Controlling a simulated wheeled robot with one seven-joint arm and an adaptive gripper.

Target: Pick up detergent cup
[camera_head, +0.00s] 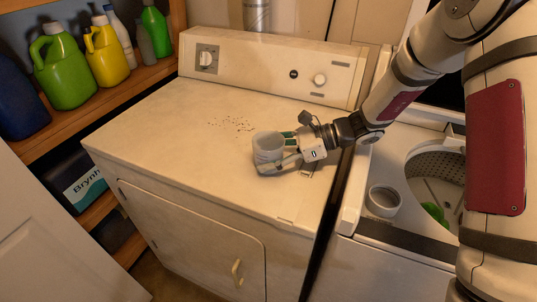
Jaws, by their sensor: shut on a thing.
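A small whitish-grey cup (267,146), open at the top, is upright over the front right part of the white dryer's top (180,130). My gripper (275,152) reaches in from the right and is shut on the cup, with its fingers along the cup's sides. I cannot tell whether the cup's base touches the dryer top. A second similar grey-white cup (383,200) stands on the washer's rim, to the right of and nearer than my gripper.
The open washer (425,150) with a green item (434,212) inside is at the right. Dark specks (232,124) lie on the dryer top, which is otherwise mostly clear. Green (63,70) and yellow (107,55) jugs stand on the left shelf. A white door (50,245) is at lower left.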

